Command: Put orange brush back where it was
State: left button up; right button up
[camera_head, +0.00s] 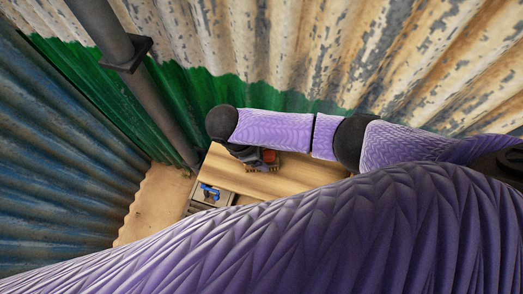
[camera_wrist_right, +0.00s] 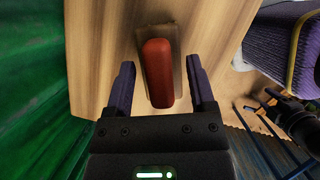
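The orange brush shows in the right wrist view as a rounded orange-red handle (camera_wrist_right: 157,75) on a brown block (camera_wrist_right: 167,38), on a wooden tabletop (camera_wrist_right: 100,50). My right gripper (camera_wrist_right: 160,64) is open, with one finger on each side of the handle and a visible gap on both sides. In the head view the brush (camera_head: 269,156) is a small red-orange patch beside my right gripper (camera_head: 258,164), mostly hidden by my right wrist. A large purple arm link of mine covers the lower part of the head view. My left gripper is not visible.
A blue object (camera_head: 209,191) sits on a grey box-like thing (camera_head: 198,204) at the table's left end. Corrugated metal walls (camera_head: 60,130) stand close on the left and behind, with a grey pole (camera_head: 140,75). The tabletop left of the brush is bare.

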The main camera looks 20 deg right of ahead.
jog(key=p+v, duration=1)
jog(key=v, duration=0.2)
jog(key=shift+w+d+r, duration=0.1)
jog(key=shift+r, duration=0.05)
dwell(1.1)
